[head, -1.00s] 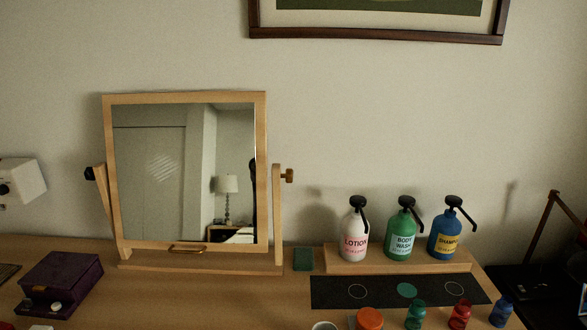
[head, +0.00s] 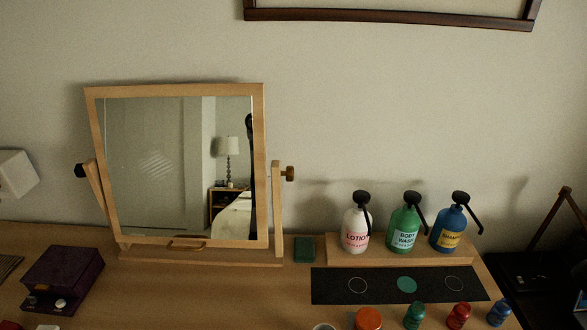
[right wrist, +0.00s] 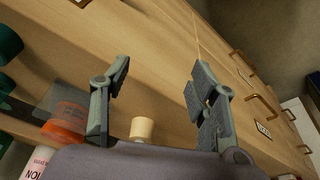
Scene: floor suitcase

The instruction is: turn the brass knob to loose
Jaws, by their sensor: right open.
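The brass knob (head: 290,173) sits on the right post of the wooden tilting mirror (head: 175,90), at about mid-height. A dark knob (head: 79,171) is on the left post. Neither gripper shows in the head view. In the right wrist view my right gripper (right wrist: 158,85) is open and empty, with wooden drawer fronts and the tabletop edge beyond its fingers. The brass knob is not in the right wrist view. My left gripper is not in view.
Lotion (head: 356,225), body wash (head: 404,225) and shampoo (head: 450,228) pumps stand on a wooden riser right of the mirror. A black mat (head: 330,287) and several small bottles lie in front. A purple box (head: 62,278) is at left.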

